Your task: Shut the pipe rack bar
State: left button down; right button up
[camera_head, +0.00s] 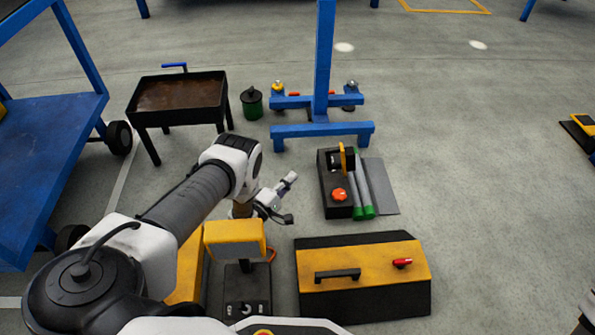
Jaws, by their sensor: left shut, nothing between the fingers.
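No part here can be surely named as the pipe rack bar. Two grey pipes with green ends (360,188) lie side by side against a black box (330,190), which has a red-orange knob (339,194) and an upright yellow piece (343,158) on top. A blue post frame (323,75) with low crossbars stands behind them. My left gripper (284,188) is shut and empty, in front of and left of the black box, with a visible gap to it in the picture. My right gripper is out of view.
A yellow-topped black case (365,275) with a black handle and a yellow-and-black device (246,285) stand in front. A rusty tray on legs (180,95) and a green canister (252,104) are behind. A blue cart (45,125) is left. The floor at right is mostly clear.

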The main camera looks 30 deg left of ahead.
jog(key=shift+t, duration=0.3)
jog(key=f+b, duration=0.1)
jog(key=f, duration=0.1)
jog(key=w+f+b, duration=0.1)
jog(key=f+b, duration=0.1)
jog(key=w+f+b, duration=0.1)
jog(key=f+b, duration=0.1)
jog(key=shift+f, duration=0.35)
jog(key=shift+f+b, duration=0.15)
jog(key=shift+b, duration=0.2)
pick_arm(q)
jog(key=w+d+r, duration=0.1)
jog(key=w+d, duration=0.3)
jog(key=w, duration=0.5)
jog(key=shift+w+r, duration=0.25)
jog(key=shift+w, duration=0.05)
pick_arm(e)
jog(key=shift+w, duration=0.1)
